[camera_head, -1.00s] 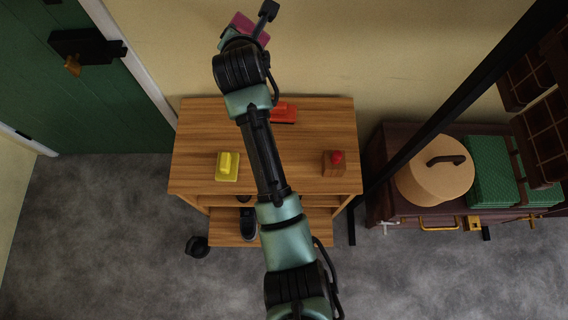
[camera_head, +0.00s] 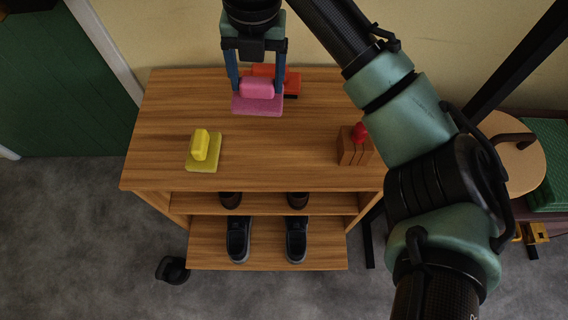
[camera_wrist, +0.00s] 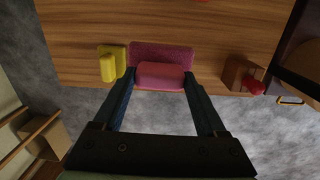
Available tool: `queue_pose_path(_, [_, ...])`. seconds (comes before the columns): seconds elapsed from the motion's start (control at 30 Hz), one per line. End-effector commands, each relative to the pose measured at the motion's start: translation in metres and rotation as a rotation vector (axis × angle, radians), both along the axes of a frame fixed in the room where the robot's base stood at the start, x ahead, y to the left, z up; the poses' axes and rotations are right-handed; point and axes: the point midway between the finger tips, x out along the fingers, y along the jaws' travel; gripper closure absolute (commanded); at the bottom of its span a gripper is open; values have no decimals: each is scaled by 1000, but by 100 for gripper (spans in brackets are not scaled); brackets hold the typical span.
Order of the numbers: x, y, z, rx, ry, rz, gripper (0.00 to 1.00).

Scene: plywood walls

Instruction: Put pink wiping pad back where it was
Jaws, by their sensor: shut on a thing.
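The pink wiping pad (camera_head: 257,105), a flat pink slab with a rounded pink handle, is in my gripper (camera_head: 256,84) over the back middle of the wooden shelf top (camera_head: 270,140). Both dark fingers close on the sides of the handle, and the pad hangs level, slab down. In the wrist view, the pad (camera_wrist: 162,52) lies between the fingertips of my gripper (camera_wrist: 160,78). I cannot tell whether its underside touches the wood.
A red-orange pad (camera_head: 291,82) sits right behind the pink one, partly hidden. A yellow pad (camera_head: 204,153) is at the front left. A brown block with a red knob (camera_head: 354,146) is at the right. The front middle is clear. Shoes (camera_head: 238,240) stand below.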

Motion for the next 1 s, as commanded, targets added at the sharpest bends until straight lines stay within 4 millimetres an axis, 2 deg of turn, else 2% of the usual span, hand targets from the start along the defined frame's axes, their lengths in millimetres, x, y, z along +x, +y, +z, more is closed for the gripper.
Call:
queue_pose_path(0.03, [-8, -13, -16, -14, 11, 11, 71])
queue_pose_path(0.2, [-29, -38, -23, -43, 47, 40, 71])
queue_pose_path(0.3, [-34, -44, -26, -48, 56, 46, 71])
queue_pose_path(0.6, [-35, -45, -70, -50, 58, 47, 71])
queue_pose_path(0.77, [-34, -44, -85, -49, 58, 47, 71])
queue_pose_path(0.9, [-35, -44, -111, -49, 58, 47, 71])
queue_pose_path(1.0, [-34, -44, -122, -48, 57, 47, 71])
